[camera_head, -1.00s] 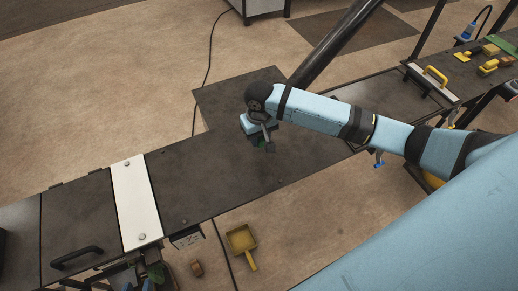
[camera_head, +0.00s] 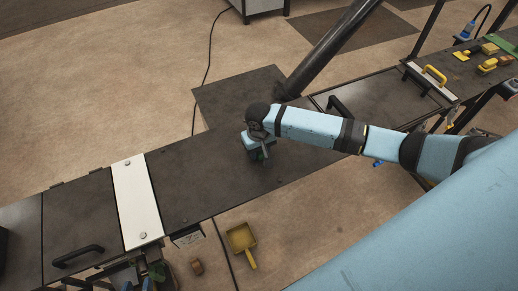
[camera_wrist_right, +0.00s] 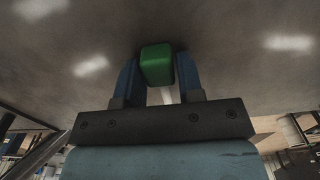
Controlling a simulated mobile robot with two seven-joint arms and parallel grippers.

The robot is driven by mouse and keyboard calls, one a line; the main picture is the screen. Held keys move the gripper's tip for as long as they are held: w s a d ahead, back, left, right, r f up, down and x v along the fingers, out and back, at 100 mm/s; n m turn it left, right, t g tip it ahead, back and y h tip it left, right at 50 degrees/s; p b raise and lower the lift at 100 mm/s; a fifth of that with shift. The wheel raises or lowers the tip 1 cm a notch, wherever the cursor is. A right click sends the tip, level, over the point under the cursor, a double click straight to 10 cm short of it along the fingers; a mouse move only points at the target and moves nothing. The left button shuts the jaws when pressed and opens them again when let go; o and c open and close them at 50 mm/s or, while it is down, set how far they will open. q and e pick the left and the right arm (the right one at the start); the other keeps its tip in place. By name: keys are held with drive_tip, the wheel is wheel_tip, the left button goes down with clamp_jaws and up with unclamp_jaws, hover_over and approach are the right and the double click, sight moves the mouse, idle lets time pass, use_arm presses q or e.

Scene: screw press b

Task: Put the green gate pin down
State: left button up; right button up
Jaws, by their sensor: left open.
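The green gate pin (camera_wrist_right: 157,64) shows as a green block between the two fingers of my right gripper (camera_wrist_right: 160,80) in the right wrist view. The fingers sit close on both sides of it, and a pale part shows below the block. The pin's far end is hidden. A dark shadow around the block lies close by on the grey surface. I cannot tell whether the pin touches it. My left gripper is not in view.
A white strip (camera_head: 137,203) with bolts crosses the table to the left. A black handle (camera_head: 77,256) lies further left. A dark slanted post (camera_head: 335,45) rises behind the gripper. A yellow scoop (camera_head: 241,240) is on the floor. Tabletop left of the gripper is clear.

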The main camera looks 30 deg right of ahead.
drive_tip(key=shift+o, duration=1.3)
wheel_tip(320, 180, up, 12)
drive_tip(key=shift+r+b, duration=0.2)
drive_tip(key=shift+b, duration=0.25)
